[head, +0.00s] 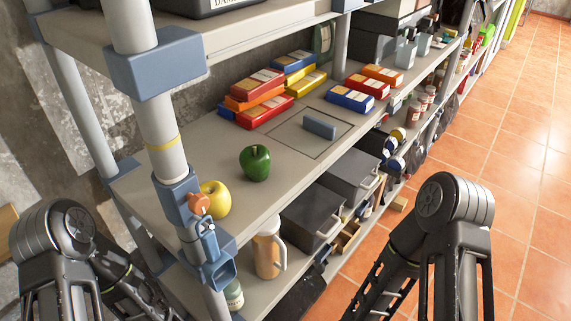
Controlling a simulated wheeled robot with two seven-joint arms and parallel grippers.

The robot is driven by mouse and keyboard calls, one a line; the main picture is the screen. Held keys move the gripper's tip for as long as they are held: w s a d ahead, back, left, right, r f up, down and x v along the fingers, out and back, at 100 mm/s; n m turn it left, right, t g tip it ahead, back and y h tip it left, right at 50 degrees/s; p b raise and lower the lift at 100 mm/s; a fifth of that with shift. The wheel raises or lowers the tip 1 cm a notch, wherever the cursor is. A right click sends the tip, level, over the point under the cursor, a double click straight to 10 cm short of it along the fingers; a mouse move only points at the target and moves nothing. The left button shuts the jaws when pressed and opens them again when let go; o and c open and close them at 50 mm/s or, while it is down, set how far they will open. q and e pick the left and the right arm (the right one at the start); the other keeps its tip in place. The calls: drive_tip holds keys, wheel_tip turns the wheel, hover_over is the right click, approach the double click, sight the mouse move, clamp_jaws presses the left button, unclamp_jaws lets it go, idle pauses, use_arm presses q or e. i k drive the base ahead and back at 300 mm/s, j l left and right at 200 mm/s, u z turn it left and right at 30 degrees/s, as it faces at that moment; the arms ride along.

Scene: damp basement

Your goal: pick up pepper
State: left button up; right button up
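A green bell pepper (255,163) stands upright on the middle shelf (185,205) in the head view, left of centre. A yellow apple (215,198) sits in front of it, partly hidden by the shelf post. My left arm shows at the lower left and my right arm at the lower right, both apart from the pepper. The fingertips of both grippers are out of the picture.
The shelf post (160,130) with blue joints stands left of the pepper. Several coloured boxes (265,110) are stacked behind, near a small blue-grey block (319,127). Grey bins (312,217) and a jug (267,250) stand below. Tiled floor (500,150) lies open at right.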

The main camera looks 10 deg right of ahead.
sight(255, 159)
drive_tip(key=l+u, duration=0.15)
drive_tip(key=u, duration=0.2)
drive_tip(key=l+u, duration=0.2)
drive_tip(key=u, duration=0.15)
drive_tip(key=l+u, duration=0.25)
drive_tip(key=l, duration=0.5)
drive_tip(key=l+u, duration=0.2)
drive_tip(key=l, duration=0.55)
drive_tip(key=k+l+u, duration=0.25)
drive_tip(key=l, duration=0.5)
drive_tip(key=k+l, duration=0.1)
drive_tip(key=l, duration=1.2)
drive_tip(key=k+l, duration=0.15)
drive_tip(key=l, duration=0.5)
